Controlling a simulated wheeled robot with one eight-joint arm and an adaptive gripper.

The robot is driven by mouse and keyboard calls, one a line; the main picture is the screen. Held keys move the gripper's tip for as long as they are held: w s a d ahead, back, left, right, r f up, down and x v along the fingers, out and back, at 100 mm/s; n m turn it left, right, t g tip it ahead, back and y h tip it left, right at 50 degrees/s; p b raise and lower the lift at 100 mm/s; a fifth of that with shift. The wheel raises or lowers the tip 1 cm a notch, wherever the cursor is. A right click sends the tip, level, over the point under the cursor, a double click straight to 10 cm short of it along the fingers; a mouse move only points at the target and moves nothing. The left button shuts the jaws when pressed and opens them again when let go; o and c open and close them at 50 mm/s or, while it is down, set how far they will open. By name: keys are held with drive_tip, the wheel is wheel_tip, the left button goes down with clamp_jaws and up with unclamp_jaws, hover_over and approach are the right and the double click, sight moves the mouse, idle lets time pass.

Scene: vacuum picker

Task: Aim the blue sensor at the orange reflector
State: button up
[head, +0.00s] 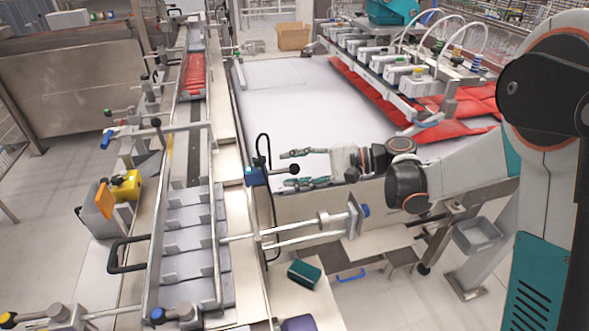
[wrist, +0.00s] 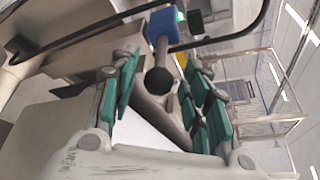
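The blue sensor (head: 257,177) sits on the rail at the right side of the conveyor, with a black cable looping above it. A lever with a black ball knob (head: 293,169) sticks out from it to the right. The orange reflector (head: 104,201) stands across the conveyor, at the left, beside a yellow unit. My gripper (head: 287,168) is open, its fingers reaching left on either side of the knob. In the wrist view the blue sensor (wrist: 160,27) shows a small green light, and the knob (wrist: 158,81) appears between the spread teal finger pads. I cannot tell whether they touch it.
The conveyor (head: 190,235) runs front to back between sensor and reflector, with red packs (head: 193,75) farther back. A white table (head: 300,105) lies behind my gripper. A vacuum picker head (head: 385,65) stands over red bags at the right. A metal rod (head: 310,230) crosses below my gripper.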

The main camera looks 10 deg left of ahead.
drive_tip(key=s+v, duration=0.1)
drive_tip(key=v, duration=1)
drive_tip(key=shift+w+d, duration=0.4)
drive_tip(key=shift+w, duration=0.05)
drive_tip(key=shift+r, duration=0.15)
